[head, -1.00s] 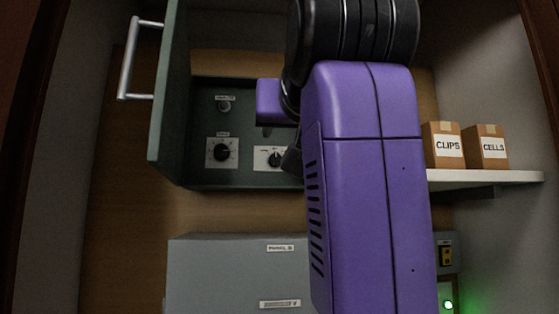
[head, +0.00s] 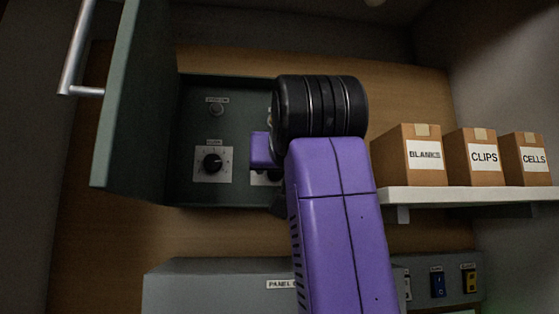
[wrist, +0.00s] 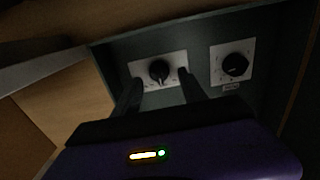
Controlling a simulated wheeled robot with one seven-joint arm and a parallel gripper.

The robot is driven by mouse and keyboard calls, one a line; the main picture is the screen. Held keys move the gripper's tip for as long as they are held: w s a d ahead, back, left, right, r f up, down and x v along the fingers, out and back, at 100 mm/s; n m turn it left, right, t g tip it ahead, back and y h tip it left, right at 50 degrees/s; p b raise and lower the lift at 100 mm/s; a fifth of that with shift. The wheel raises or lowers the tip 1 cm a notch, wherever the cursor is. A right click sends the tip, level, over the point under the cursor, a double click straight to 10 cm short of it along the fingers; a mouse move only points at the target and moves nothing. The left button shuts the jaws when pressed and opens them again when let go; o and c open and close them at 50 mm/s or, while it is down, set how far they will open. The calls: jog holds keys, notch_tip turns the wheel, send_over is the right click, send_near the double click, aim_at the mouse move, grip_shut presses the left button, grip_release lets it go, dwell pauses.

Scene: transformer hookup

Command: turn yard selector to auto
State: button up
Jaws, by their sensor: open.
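An open green cabinet (head: 235,105) holds two black knobs on white plates. The left knob (head: 212,163) shows clearly in the head view; the other plate (head: 262,178) is mostly hidden behind my arm. In the wrist view, one selector knob (wrist: 160,71) lies between my gripper's (wrist: 160,80) open fingers, one finger on each side. I cannot tell whether they touch it. The second knob (wrist: 235,65) is to the right in that view, apart from the fingers. The labels are too small to read, so which knob is the yard selector is unclear.
The cabinet door (head: 125,95) stands open at the left, with a metal handle (head: 78,50). A white shelf (head: 465,197) at the right carries boxes marked BLANKS, CLIPS and CELLS. A grey panel box (head: 215,285) sits below the cabinet.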

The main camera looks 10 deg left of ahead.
jog(key=shift+w+a, duration=0.2)
jog(key=shift+w, duration=0.45)
grip_shut()
jog(key=shift+m, duration=0.3)
jog(key=m, duration=0.3)
jog(key=shift+m, duration=0.3)
jog(key=m, duration=0.4)
jog(key=shift+d+m, duration=0.2)
jog(key=shift+m, duration=0.1)
